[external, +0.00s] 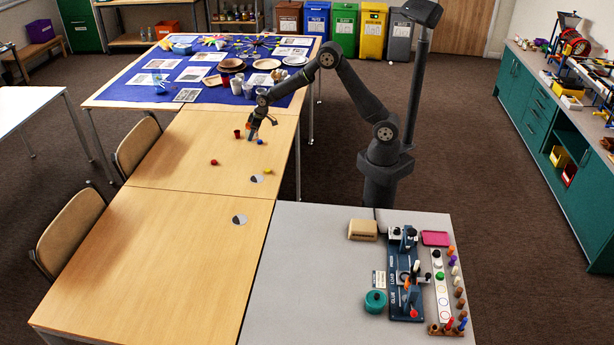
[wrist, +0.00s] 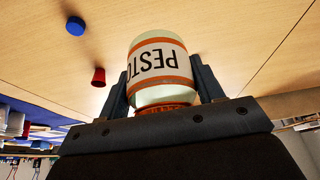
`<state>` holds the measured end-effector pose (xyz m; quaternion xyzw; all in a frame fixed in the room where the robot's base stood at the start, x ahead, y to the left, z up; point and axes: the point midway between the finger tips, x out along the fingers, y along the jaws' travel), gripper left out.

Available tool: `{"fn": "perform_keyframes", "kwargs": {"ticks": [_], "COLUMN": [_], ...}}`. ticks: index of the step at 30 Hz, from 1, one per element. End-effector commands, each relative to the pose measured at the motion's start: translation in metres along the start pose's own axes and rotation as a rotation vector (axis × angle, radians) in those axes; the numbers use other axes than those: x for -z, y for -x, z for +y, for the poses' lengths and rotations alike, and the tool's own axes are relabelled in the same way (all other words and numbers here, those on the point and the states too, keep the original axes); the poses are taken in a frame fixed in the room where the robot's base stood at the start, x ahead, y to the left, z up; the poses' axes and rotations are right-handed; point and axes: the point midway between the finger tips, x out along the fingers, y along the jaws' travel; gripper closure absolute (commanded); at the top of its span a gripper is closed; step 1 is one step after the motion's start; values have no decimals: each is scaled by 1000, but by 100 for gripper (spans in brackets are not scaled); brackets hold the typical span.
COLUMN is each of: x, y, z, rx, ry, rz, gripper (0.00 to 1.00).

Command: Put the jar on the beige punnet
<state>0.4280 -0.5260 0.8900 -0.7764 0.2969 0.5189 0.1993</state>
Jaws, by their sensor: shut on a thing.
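The jar (wrist: 160,62) fills the middle of the wrist view, with a white label reading PESTO upside down in the picture and orange bands. My gripper (wrist: 160,80) is shut on it, one finger on each side. In the external view my gripper (external: 256,126) is low over the far part of the wooden table, and the jar there is small and hard to make out. A beige box-like thing (external: 362,230) on the grey table, near my base, may be the beige punnet; I cannot tell for sure.
Near the gripper are a red cup (external: 237,133), a blue piece (external: 260,141), a red ball (external: 214,162) and a yellow piece (external: 267,171). A blue-and-grey apparatus (external: 405,280) and a teal pot (external: 375,302) stand on the grey table. The near wooden table is mostly clear.

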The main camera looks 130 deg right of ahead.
Motion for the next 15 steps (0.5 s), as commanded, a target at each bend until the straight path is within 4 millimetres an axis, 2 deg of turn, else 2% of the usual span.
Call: {"fn": "perform_keyframes", "kwargs": {"ticks": [1,8,15], "x": [-4,-29,-73], "y": [4,19,43], "z": [-23,-112,-205], "rx": [30,164,324], "ry": [68,391,774], "rz": [0,1,0], "gripper": [66,66,66]}}
